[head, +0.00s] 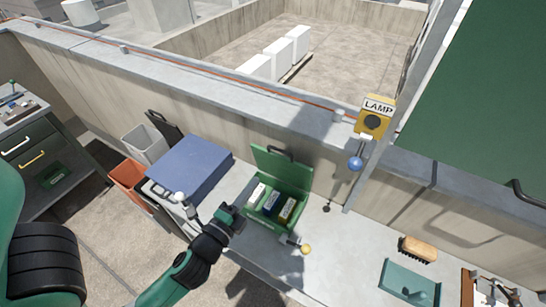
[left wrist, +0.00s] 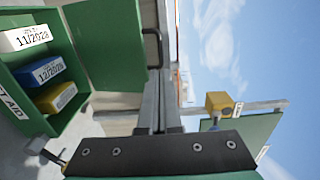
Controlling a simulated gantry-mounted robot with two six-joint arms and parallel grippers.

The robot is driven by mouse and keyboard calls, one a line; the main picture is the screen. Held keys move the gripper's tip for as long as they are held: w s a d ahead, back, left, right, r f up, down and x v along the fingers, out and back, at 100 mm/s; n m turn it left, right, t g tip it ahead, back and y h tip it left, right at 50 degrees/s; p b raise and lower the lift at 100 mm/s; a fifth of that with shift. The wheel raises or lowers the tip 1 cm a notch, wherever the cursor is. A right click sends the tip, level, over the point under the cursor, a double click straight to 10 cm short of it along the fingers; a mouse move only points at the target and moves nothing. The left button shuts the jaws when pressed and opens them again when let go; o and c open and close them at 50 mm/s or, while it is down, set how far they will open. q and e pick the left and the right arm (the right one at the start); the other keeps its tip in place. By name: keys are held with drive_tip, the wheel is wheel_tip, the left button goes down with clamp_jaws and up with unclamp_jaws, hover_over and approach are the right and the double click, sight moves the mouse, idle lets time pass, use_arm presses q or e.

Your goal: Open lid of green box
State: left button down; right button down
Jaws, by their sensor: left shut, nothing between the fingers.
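The green box (head: 293,222) stands on the grey counter by the parapet wall. Its lid (head: 275,164) is open, standing up at the back with a dark handle near its top. Inside lie a white pack (head: 256,195), a blue pack (head: 271,203) and a yellow pack (head: 287,210). The left wrist view shows the open box (left wrist: 38,122) and lid (left wrist: 108,45) at the left. My left gripper (head: 234,214) is shut and empty, just left of the box's front left corner. Whether it touches the box is unclear. My right gripper is not in view.
A blue case (head: 188,165) stands left of the box. A small yellow-knobbed lever (head: 305,249) is at the box's front. A lamp switch (head: 373,118) is on a post behind right. A brush (head: 418,249) and a teal tray (head: 408,284) lie right; the counter between is clear.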

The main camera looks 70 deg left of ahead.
use_arm(q)
drive_tip(key=p+x, duration=0.2)
drive_tip(key=x, duration=0.9)
drive_tip(key=shift+a, duration=0.1)
drive_tip(key=shift+g+h, duration=0.4)
drive_tip(key=shift+g, duration=0.2)
drive_tip(key=w+a+p, duration=0.1)
drive_tip(key=w+p, duration=0.1)
drive_tip(key=p, duration=0.1)
drive_tip(key=w+a+r+p, duration=0.1)
drive_tip(key=w+a+p, duration=0.1)
drive_tip(key=p, duration=0.1)
drive_tip(key=shift+p, duration=0.3)
